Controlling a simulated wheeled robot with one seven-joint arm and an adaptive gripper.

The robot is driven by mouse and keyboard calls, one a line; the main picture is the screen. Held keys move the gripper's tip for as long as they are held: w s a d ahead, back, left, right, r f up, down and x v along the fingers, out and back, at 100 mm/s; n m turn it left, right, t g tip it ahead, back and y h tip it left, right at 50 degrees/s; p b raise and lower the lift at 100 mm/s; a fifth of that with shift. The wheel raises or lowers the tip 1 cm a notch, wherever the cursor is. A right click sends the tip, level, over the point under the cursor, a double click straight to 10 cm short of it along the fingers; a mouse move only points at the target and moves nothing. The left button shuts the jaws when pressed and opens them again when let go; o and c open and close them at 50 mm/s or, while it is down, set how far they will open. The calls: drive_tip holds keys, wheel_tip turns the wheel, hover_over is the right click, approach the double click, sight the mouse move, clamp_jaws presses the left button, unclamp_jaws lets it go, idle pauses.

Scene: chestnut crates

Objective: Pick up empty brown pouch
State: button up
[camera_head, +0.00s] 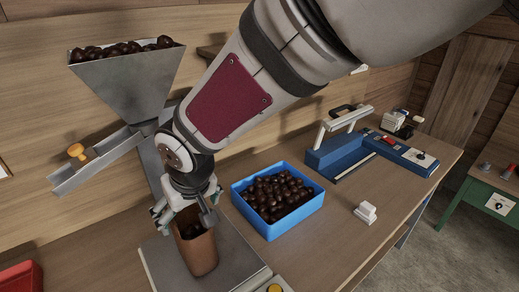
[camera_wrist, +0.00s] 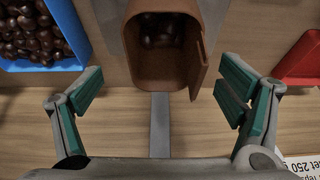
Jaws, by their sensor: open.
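A brown, open-topped pouch (camera_head: 201,256) stands upright on the grey metal plate of the filling stand. In the wrist view the pouch (camera_wrist: 160,68) shows dark chestnuts inside, so it does not look empty. My gripper (camera_head: 184,212) is at the pouch's upper part in the head view and hides some of its top. In the wrist view my gripper (camera_wrist: 162,90) is open, with its green-padded fingers spread to the left and right of the pouch. Neither finger appears to touch the pouch. Its lower part is hidden in the wrist view.
A metal hopper (camera_head: 125,85) of chestnuts with a sloping chute (camera_head: 95,170) stands at left. A blue crate (camera_head: 268,233) of chestnuts is right of the pouch. A blue sealer (camera_head: 340,152) stands farther back. A red bin (camera_head: 20,278) is at lower left.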

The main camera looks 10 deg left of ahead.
drive_tip(key=p+x, duration=0.1)
drive_tip(key=x, duration=0.4)
drive_tip(key=shift+s+a+f, duration=0.1)
drive_tip(key=shift+a+f, duration=0.05)
drive_tip(key=shift+f, duration=0.25)
drive_tip(key=shift+c, duration=0.3)
drive_tip(key=c, duration=1.9)
